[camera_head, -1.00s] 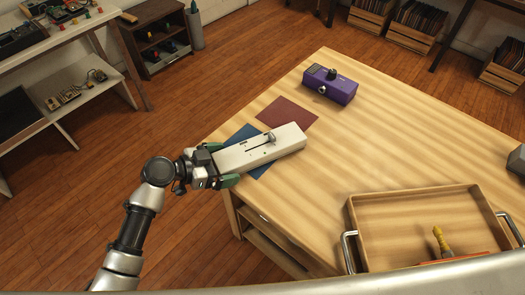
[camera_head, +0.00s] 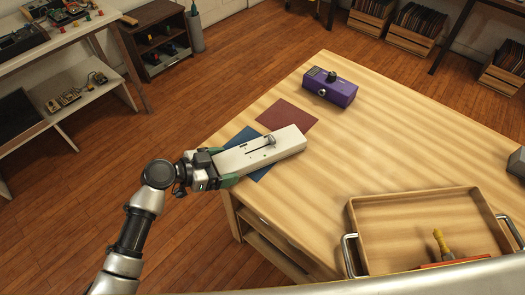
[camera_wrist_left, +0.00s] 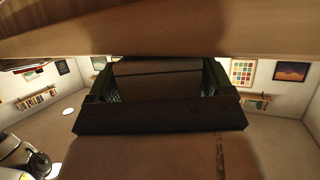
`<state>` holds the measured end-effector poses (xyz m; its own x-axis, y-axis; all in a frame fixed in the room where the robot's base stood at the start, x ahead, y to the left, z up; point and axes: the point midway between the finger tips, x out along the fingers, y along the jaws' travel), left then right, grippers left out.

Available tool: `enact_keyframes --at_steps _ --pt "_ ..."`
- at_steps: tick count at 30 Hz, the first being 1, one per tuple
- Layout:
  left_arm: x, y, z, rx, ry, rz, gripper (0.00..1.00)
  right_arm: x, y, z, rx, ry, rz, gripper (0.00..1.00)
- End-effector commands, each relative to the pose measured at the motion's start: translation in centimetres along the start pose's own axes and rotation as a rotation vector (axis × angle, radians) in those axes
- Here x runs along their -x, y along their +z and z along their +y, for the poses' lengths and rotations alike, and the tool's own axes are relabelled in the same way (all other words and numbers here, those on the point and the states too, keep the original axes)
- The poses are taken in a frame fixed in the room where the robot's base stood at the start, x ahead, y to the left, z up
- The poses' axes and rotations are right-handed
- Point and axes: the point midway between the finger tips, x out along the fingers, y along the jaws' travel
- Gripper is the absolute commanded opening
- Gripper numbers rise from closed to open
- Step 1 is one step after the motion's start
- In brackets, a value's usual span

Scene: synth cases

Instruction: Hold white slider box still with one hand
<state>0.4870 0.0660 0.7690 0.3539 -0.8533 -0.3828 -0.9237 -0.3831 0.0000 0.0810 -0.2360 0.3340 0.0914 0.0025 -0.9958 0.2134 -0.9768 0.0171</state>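The white slider box (camera_head: 262,153) lies at the table's left edge, its near end toward my left arm. It has a dark slot and a small grey slider knob (camera_head: 271,141) on top. My left gripper (camera_head: 222,166) has its green fingers on both sides of the box's near end and looks shut on it. In the left wrist view, the shaded end of the box (camera_wrist_left: 158,82) fills the space between the fingers. My right gripper is not in view.
A blue mat (camera_head: 245,135) lies partly under the box, beside a dark red mat (camera_head: 287,117). A purple box (camera_head: 330,87) with a black knob stands farther back. A wooden tray (camera_head: 400,200) with metal handles is at the front right. The table's middle is clear.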

Motion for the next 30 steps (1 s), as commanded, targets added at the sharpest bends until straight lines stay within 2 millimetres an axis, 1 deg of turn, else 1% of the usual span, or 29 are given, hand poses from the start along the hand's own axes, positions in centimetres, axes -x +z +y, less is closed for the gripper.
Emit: enact_keyframes --at_steps 1,3,10,14,17,24,27,30 --pt "0.0 0.0 0.0 0.0 0.0 -0.001 0.9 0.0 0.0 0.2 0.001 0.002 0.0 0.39" --pt "0.0 0.0 0.0 0.0 0.0 -0.001 1.0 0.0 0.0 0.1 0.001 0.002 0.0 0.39" --pt "0.1 0.0 0.0 0.0 0.0 -0.001 1.0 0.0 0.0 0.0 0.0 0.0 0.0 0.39" --pt "1.1 0.1 -0.1 0.0 -0.002 -0.002 1.0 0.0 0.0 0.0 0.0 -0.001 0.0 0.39" --pt "2.8 0.1 -0.1 -0.002 -0.003 -0.004 1.0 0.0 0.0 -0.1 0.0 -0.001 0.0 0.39" --pt "8.0 0.2 0.0 0.0 -0.002 -0.005 1.0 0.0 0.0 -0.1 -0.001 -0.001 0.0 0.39" --pt "9.7 0.1 0.0 0.0 -0.001 -0.004 1.0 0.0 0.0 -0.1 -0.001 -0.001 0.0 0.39" --pt "11.0 0.1 0.0 0.0 0.0 -0.003 1.0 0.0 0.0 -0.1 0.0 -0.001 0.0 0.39"
